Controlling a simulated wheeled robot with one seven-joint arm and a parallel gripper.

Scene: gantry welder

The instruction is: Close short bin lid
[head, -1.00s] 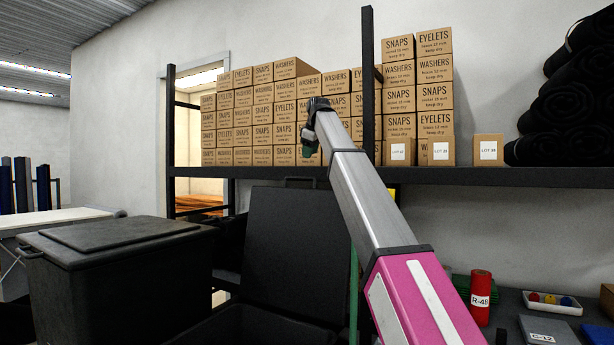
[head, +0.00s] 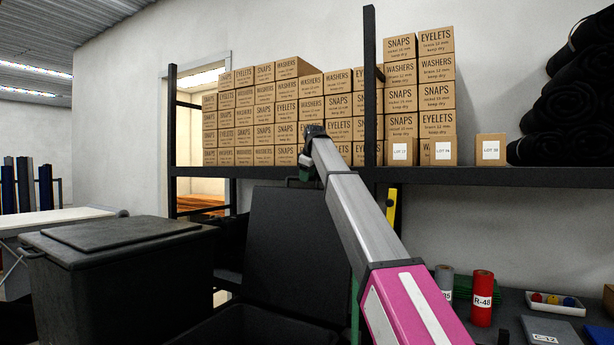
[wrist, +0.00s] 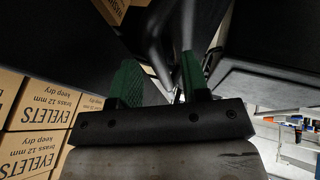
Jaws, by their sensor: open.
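The short bin's dark lid (head: 292,245) stands open and upright in the middle of the head view. The black open bin (head: 240,325) below it is cut off by the bottom edge. My gripper (head: 306,172) is at the end of my extended arm, above the lid's top edge and in front of the shelf; it looks apart from the lid. In the wrist view, the two green fingers of my gripper (wrist: 162,80) are spread with nothing held between them. Dark surfaces lie beyond them; I cannot tell which is the lid.
A larger black bin (head: 115,275) with its lid shut stands at left. A dark shelf (head: 450,177) carries stacked cartons (head: 270,115) behind my gripper.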

